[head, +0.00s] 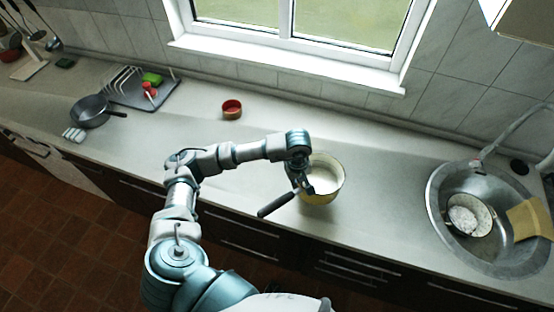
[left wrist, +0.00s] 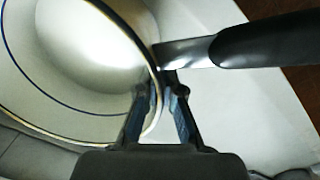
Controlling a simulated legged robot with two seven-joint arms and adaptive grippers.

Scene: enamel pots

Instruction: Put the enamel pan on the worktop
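The enamel pan (head: 329,172) is yellow outside and white inside, with a dark handle (head: 275,205) pointing to the lower left. It is upright at the front part of the worktop (head: 385,215); I cannot tell whether its base touches the surface. My left gripper (head: 305,188) is at the pan's near left rim, by the handle joint. In the left wrist view, the pan (left wrist: 75,65) fills the upper left. The fingers (left wrist: 158,100) stand a little apart, with the rim between them. My right gripper is not in view.
A sink (head: 438,215) holding a bowl (head: 482,212) is at the right. A small red pot (head: 232,109) stands behind my arm. A dark frying pan (head: 90,112) and a dish rack (head: 130,90) are at the left. The worktop between pan and sink is clear.

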